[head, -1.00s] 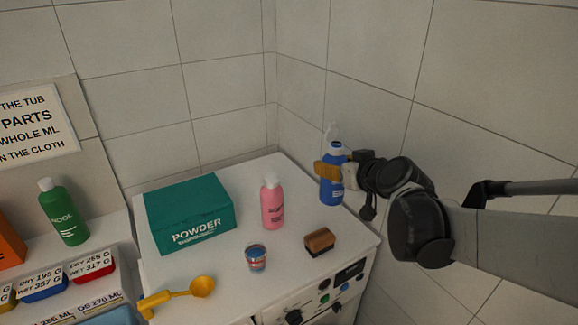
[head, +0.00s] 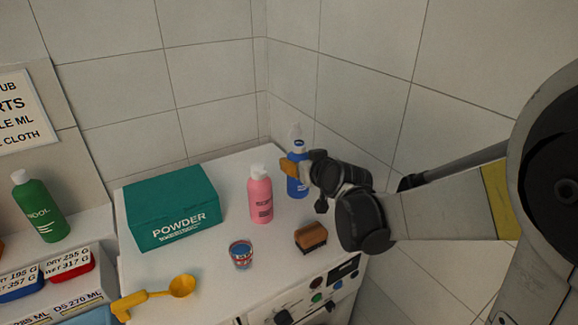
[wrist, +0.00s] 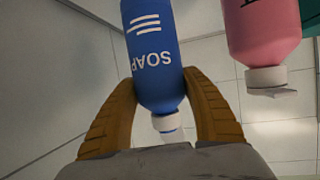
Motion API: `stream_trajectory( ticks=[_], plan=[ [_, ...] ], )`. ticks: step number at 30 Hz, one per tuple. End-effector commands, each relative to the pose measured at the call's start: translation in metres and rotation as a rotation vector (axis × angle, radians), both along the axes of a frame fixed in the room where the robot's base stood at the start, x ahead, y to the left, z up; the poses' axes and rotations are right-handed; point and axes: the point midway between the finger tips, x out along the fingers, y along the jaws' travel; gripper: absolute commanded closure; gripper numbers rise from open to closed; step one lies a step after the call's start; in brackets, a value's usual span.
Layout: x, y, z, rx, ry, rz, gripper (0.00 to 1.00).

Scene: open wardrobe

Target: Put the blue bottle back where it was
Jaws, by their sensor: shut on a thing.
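The blue bottle (head: 297,185) with a white cap is upright over the back right of the white machine top, right of and a little behind the pink bottle (head: 260,200). I cannot tell whether its base touches the top. My gripper (head: 290,168) comes from the right and is shut on its upper part. In the wrist view the blue bottle (wrist: 152,50), marked SOAP, sits between the two orange-brown fingers of my gripper (wrist: 165,112). The pink bottle also shows there, to the right, apart from the fingers.
On the machine top (head: 215,265) stand a green powder box (head: 170,208), a small cup (head: 240,254), a brown brush (head: 311,237) and a yellow scoop (head: 160,292). A green bottle (head: 40,208) stands far left. Tiled walls (head: 350,90) close the back and right.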

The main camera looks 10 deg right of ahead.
Motion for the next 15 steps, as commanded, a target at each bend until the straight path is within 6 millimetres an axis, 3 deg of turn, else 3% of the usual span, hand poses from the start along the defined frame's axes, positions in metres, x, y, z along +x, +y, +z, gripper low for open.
stream_trajectory(
  ticks=[6,15],
  plan=[
    [0.0,0.0,-0.034,0.0,0.0,0.0,0.86],
    [0.0,0.0,-0.036,-0.001,0.0,0.0,0.86]
  ],
)
